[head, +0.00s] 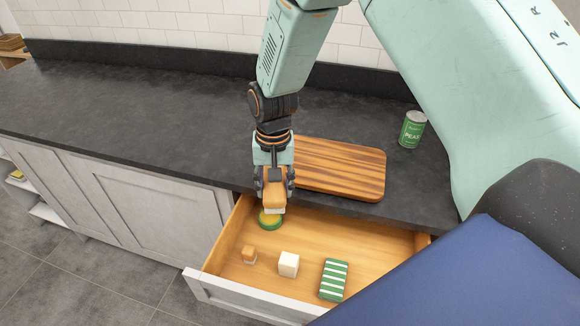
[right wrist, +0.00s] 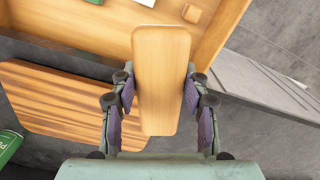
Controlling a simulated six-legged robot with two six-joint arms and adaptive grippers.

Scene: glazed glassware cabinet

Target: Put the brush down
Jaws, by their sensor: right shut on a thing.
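The brush (head: 273,196) has a light wooden back and white bristles that point down. My right gripper (head: 275,182) is shut on it, with a finger on each side of the wooden back. In the right wrist view the brush (right wrist: 161,75) lies lengthwise between the purple finger pads (right wrist: 160,112). The brush is over the back left part of the open drawer (head: 228,232). It overlaps a round green and yellow thing (head: 270,220) in the head view; I cannot tell whether they touch. My left gripper is out of view.
In the drawer are a small orange-brown block (head: 249,252), a white cube (head: 289,263) and a green and white striped thing (head: 334,279). A wooden board (head: 340,168) lies on the dark counter (head: 150,120) behind the drawer. A green can (head: 412,130) stands right of it. The left counter is clear.

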